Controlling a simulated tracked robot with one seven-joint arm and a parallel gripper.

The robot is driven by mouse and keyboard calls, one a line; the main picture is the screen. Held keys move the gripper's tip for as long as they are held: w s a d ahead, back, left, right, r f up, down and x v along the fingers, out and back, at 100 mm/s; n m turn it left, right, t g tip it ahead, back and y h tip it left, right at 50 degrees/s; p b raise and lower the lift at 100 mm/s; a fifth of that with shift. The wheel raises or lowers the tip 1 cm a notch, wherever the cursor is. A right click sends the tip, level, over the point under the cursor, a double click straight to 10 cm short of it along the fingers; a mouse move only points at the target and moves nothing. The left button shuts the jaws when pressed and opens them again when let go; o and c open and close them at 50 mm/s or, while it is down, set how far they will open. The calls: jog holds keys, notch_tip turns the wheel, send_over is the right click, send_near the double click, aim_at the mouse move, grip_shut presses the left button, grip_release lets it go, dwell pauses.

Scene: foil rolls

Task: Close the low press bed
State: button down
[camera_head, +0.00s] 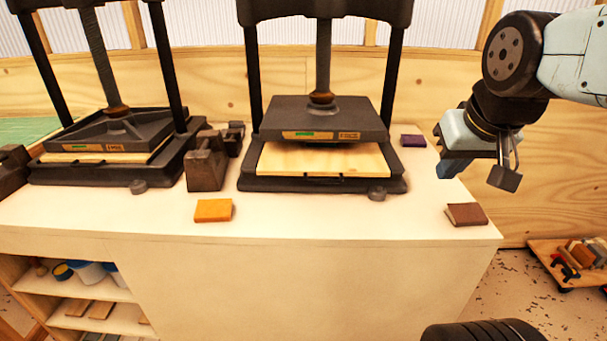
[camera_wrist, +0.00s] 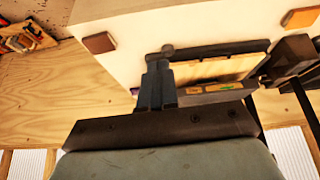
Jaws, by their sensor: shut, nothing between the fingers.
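Two dark screw presses stand on the white bench. The right press has a pale wooden bed (camera_head: 322,160) on its base, jutting out in front of the raised dark platen (camera_head: 325,115), with a gap between them. The same bed shows in the wrist view (camera_wrist: 232,66). The left press has its platen (camera_head: 110,127) down close over its own wooden bed (camera_head: 95,156). My gripper (camera_head: 446,170) is shut and empty, in the air to the right of the right press, apart from it. Its fingers also show in the wrist view (camera_wrist: 156,78).
A yellow block (camera_head: 213,210), a brown block (camera_head: 466,214) and a purple block (camera_head: 413,140) lie on the bench (camera_head: 330,222). A dark metal block (camera_head: 206,165) stands between the presses. A low trolley (camera_head: 550,256) is on the floor at right.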

jog(key=w+a+f+n+g+h, duration=0.1)
jog(key=w+a+f+n+h, duration=0.15)
jog(key=w+a+n, duration=1.2)
jog(key=w+a+f+n, duration=0.2)
jog(key=a+f+n, duration=0.5)
jog(key=a+n, duration=0.7)
jog(key=w+d+f+n, duration=0.3)
jog(key=w+d+f, duration=0.2)
jog(key=w+f, duration=0.2)
jog(key=shift+w+d+f+y, duration=0.15)
jog(key=shift+d+f+y, duration=0.25)
jog(key=shift+f, duration=0.35)
